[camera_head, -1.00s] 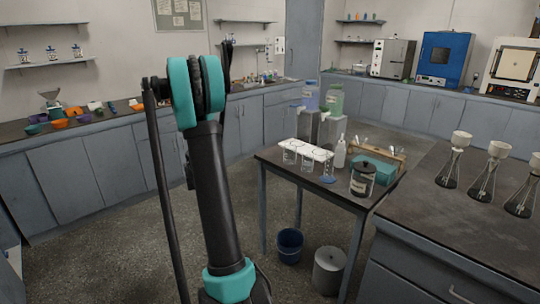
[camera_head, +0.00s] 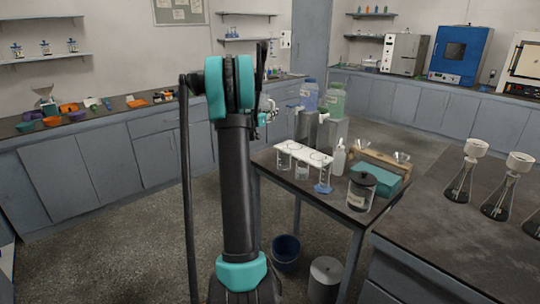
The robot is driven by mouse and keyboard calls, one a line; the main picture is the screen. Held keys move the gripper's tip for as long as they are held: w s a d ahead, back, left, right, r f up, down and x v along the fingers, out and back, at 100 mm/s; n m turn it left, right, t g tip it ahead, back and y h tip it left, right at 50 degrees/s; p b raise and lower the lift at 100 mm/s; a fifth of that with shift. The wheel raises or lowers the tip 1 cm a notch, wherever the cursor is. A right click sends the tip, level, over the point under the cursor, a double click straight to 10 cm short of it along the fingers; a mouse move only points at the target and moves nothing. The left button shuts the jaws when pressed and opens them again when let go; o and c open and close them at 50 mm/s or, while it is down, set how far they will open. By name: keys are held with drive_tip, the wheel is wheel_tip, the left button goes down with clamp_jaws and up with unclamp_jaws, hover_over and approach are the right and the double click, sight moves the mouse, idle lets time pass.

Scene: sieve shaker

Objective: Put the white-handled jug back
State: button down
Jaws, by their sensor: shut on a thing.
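My arm rises through the middle of the view and hides much of what lies behind it. My gripper (camera_head: 268,106) shows only in part, just right of the arm's teal joint, small and far off in front of the back counter. It is shut on a small pale thing, mostly hidden by the arm. I cannot make out a white handle on it, so I cannot tell from its looks that it is the white-handled jug. I see no other jug with a clear white handle.
A small table (camera_head: 345,216) stands right of my arm. Blue (camera_head: 309,97) and green (camera_head: 334,100) carboys stand behind. Open floor lies left.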

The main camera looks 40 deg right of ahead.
drive_tip(key=f, duration=2)
drive_tip(key=shift+d, duration=0.35)
drive_tip(key=shift+f, duration=0.1)
drive_tip(key=c, duration=1.7)
unclamp_jaws()
drive_tip(key=shift+o, duration=0.4)
